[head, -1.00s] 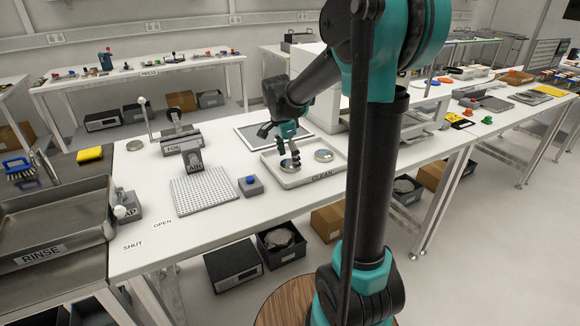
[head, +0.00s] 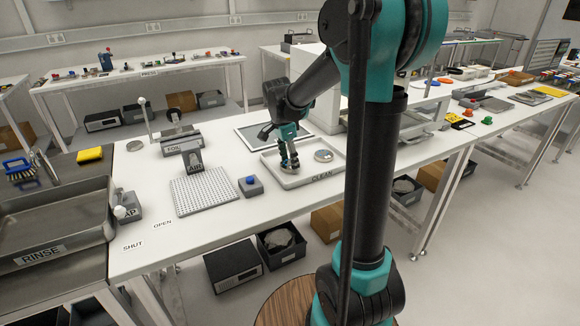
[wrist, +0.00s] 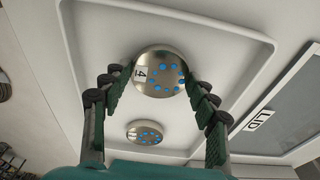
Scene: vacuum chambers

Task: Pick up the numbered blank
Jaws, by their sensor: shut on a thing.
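The numbered blank (wrist: 158,72) is a round metal disc with blue dots and a white label that looks like a 4. It lies in the white tray labelled CLEAN (head: 276,181). My gripper (head: 290,163) is down at the tray's left part. In the wrist view my gripper (wrist: 158,85) has its two fingers against opposite sides of this disc. In the head view the fingers hide most of it. A second metal disc with blue dots (wrist: 145,132) lies apart in the same tray; it also shows in the head view (head: 323,156).
A panel marked LID (wrist: 285,105) lies beside the tray. The bench front by SHUT and OPEN is clear.

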